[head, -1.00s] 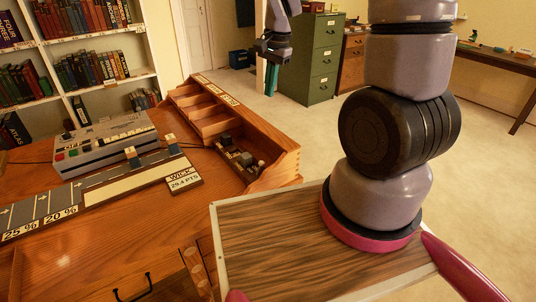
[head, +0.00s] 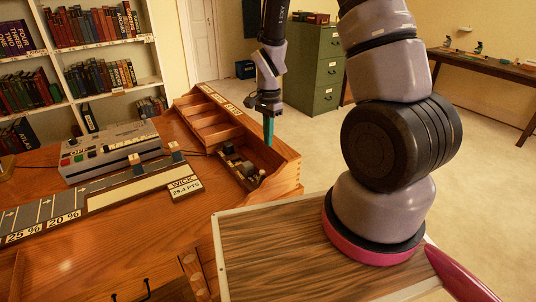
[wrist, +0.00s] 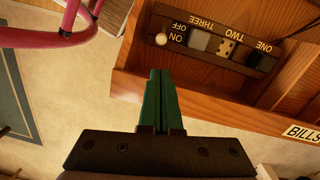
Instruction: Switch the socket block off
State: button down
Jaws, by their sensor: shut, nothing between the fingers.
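The socket block (wrist: 213,56) is a dark strip in a wooden compartment at the top right of the wrist view. Its labels read upside down: ONE, TWO, THREE, and OFF and ON at the left end. A pale round knob (wrist: 161,39) is beside the ON lettering; I cannot tell which way it is set. The block (head: 240,166) also shows small in the head view, in the desk's right end compartment. My gripper (wrist: 161,74) has green fingers, shut and empty, pointing towards the knob and apart from it.
A grey cube (wrist: 199,40), a spotted block (wrist: 227,48) and a dark piece (wrist: 253,58) sit in the socket block. Wooden walls (wrist: 200,110) surround it. A grey box with coloured buttons (head: 110,152) stands on the desk to the left.

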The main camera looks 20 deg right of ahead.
aim_at(261, 176)
notch_tip(261, 176, down, 10)
jog(key=shift+s+a+r, duration=0.15)
jog(key=shift+s+r, duration=0.1)
jog(key=shift+s+a+r+t+h, duration=0.15)
jog(key=shift+a+r+t+h, duration=0.1)
jog(key=shift+a+h, duration=0.25)
jog(key=shift+s+a+r+t+h, duration=0.15)
jog(key=shift+a+t+h, duration=0.15)
jog(key=shift+h, duration=0.4)
dwell(0.8)
jog(key=shift+s+a+r+h, duration=0.15)
jog(key=shift+a+h, duration=0.4)
jog(key=shift+h, duration=0.25)
jog(key=shift+s+a+t+h, duration=0.25)
jog(key=shift+a+t+h, duration=0.2)
jog(key=shift+a+h, duration=0.5)
jog(key=shift+s+a+t+h, duration=0.25)
jog(key=shift+a+t+h, duration=0.25)
jog(key=shift+h, duration=0.75)
jog(key=shift+r, duration=0.15)
jog(key=shift+r, duration=0.7)
